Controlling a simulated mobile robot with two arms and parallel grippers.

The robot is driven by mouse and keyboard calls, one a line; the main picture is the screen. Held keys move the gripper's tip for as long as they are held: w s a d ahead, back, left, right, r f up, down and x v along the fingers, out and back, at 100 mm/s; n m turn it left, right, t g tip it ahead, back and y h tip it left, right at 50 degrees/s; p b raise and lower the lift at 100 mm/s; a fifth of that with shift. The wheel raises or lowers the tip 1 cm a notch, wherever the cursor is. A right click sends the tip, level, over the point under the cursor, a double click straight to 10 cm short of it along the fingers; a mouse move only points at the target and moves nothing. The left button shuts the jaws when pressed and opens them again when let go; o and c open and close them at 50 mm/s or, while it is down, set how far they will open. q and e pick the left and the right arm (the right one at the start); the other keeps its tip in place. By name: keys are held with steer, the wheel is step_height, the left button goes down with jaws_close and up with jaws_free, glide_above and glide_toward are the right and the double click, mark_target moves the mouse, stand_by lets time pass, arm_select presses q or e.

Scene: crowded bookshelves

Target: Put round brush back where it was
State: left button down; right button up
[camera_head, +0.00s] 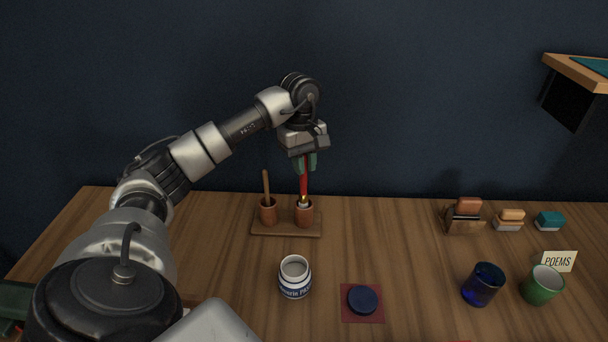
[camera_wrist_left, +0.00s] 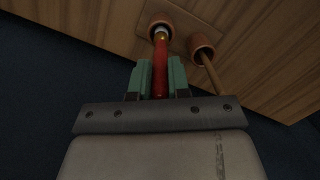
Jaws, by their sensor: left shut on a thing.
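A brush with a red handle (camera_head: 304,184) points down at the right cup (camera_head: 305,215) of a small wooden stand (camera_head: 287,231). My left gripper (camera_head: 304,162) is shut on the red handle from above. In the left wrist view the red handle (camera_wrist_left: 160,70) lies between the green fingers, and its metal and brass lower end meets the mouth of a terracotta cup (camera_wrist_left: 160,22). The lower tip is at or inside the cup; how deep it sits is hidden. The other cup (camera_head: 268,213) holds a brown wooden stick (camera_head: 266,184). My right gripper is not in view.
A white and blue jar (camera_head: 295,278) stands in front of the stand. A dark round lid (camera_head: 362,299) lies on a red square. A blue glass (camera_head: 482,284), green mug (camera_head: 542,285), POEMS card (camera_head: 558,261) and small blocks (camera_head: 510,219) are at right. A shelf (camera_head: 578,72) juts out upper right.

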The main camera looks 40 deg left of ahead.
mark_target(305, 191)
arm_select(q)
step_height(305, 191, down, 4)
steer(key=shift+r+p, duration=0.15)
steer(key=shift+p, duration=0.2)
steer(key=shift+f, duration=0.2)
steer(key=c, duration=1.1)
jaws_free()
